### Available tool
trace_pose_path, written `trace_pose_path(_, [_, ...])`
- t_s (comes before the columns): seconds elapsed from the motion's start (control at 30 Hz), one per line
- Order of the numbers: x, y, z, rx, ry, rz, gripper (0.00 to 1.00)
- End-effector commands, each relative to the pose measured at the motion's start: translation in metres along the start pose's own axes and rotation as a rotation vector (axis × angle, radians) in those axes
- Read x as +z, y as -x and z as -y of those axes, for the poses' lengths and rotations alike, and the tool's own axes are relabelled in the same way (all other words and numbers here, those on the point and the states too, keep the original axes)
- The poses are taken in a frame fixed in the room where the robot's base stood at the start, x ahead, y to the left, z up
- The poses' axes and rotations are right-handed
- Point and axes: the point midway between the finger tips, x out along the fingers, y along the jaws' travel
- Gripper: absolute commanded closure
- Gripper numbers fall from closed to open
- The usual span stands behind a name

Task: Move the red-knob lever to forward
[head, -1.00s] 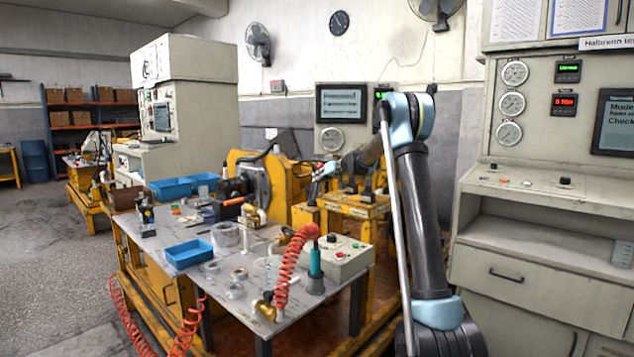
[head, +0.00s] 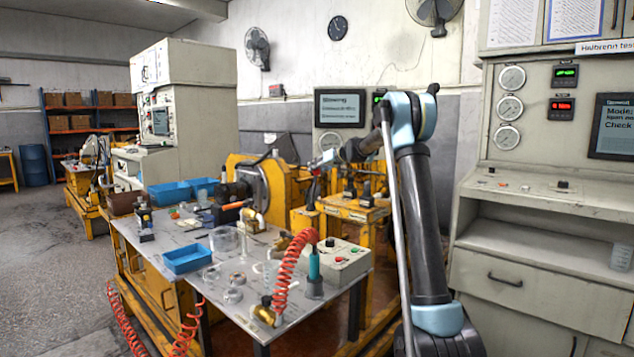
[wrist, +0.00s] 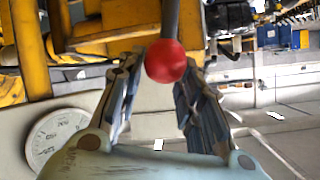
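The lever's red ball knob (wrist: 166,61) is in the upper middle of the wrist view. Its grey shaft (wrist: 170,18) runs up out of the picture. My gripper (wrist: 162,72) is open, with one finger on each side of the knob. The knob sits between the fingertips, close to the right one; I cannot tell whether they touch. In the head view my gripper (head: 322,163) is small, among the yellow machinery behind the bench. The lever is hard to make out there.
Yellow machine frames (head: 352,209) stand below and around my gripper. The bench (head: 215,293) carries blue trays (head: 188,258), a grey control box (head: 342,262) and a coiled red hose (head: 290,268). A round gauge (wrist: 56,136) shows at the wrist view's lower left.

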Motion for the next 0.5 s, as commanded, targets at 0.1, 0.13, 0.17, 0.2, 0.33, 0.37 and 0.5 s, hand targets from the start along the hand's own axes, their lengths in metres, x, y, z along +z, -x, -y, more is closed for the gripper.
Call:
trace_pose_path(0.1, [-0.013, 0.006, 0.006, -0.001, 0.0, 0.002, 0.68])
trace_pose_path(0.13, [-0.016, 0.007, 0.007, -0.001, 0.0, 0.002, 0.68])
trace_pose_path(0.17, [-0.018, 0.008, 0.008, -0.001, 0.0, 0.003, 0.68])
trace_pose_path(0.2, [-0.02, 0.009, 0.009, -0.002, 0.0, 0.003, 0.68])
trace_pose_path(0.33, [-0.024, 0.011, 0.011, -0.002, 0.0, 0.004, 0.68])
trace_pose_path(0.37, [-0.024, 0.011, 0.011, -0.002, 0.0, 0.004, 0.68])
trace_pose_path(0.5, [-0.024, 0.011, 0.011, -0.002, 0.001, 0.005, 0.68])
